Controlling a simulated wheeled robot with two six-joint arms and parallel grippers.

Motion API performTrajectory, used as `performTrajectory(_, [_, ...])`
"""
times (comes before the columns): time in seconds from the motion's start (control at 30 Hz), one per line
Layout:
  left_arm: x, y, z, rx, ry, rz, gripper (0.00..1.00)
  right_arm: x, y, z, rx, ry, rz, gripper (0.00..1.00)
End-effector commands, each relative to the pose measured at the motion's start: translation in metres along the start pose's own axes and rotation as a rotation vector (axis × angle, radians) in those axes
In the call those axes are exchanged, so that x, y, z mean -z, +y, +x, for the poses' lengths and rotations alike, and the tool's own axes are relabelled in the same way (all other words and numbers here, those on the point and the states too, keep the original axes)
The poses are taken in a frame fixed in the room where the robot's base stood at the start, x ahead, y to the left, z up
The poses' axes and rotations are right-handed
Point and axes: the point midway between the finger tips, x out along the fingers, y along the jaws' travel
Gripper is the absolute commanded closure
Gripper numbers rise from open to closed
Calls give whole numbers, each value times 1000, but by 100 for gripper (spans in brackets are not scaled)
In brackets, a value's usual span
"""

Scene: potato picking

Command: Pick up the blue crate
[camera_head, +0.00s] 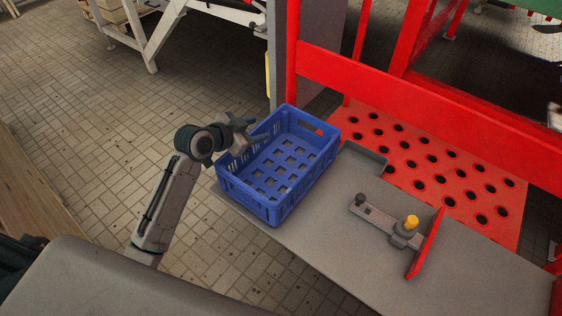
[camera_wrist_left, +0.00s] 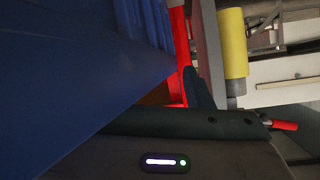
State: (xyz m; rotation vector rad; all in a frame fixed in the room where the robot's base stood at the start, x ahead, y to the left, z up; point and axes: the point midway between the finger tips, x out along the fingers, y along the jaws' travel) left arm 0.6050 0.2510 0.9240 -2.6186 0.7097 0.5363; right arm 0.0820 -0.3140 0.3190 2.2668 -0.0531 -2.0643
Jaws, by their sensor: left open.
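The blue crate (camera_head: 240,183) stands upright on the left end of a grey work surface (camera_head: 330,240) in the head view. It looks empty, with square holes in its floor. My left gripper (camera_head: 257,132) is open at the crate's far left side, close to its rim. I cannot tell whether it touches the rim or whether the rim lies between the fingers. In the left wrist view the crate (camera_wrist_left: 75,75) fills the left side, very close to the camera. My right gripper is not in view.
A small panel with a yellow button (camera_head: 411,221) and a dark knob sits right of the crate. Red bars (camera_head: 430,90) and a red perforated plate (camera_head: 440,165) stand behind. Tiled floor (camera_head: 90,110) is open to the left.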

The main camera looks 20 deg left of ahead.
Motion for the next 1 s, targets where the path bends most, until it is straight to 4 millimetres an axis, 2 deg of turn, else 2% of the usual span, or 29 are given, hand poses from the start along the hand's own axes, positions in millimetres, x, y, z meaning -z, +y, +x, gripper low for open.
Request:
performTrajectory(0.17, [0, 0, 0, 0, 0, 0, 53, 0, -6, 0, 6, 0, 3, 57])
performTrajectory(0.27, [0, 0, 0, 0, 0, 0, 69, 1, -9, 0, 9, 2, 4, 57])
performTrajectory(0.4, [0, 0, 0, 0, 0, 0, 97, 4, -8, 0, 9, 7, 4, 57])
performTrajectory(0.43, [0, 0, 0, 0, -1, 0, 100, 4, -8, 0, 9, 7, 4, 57])
performTrajectory(1.0, [-2, 0, 0, -1, -4, 1, 100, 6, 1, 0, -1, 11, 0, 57])
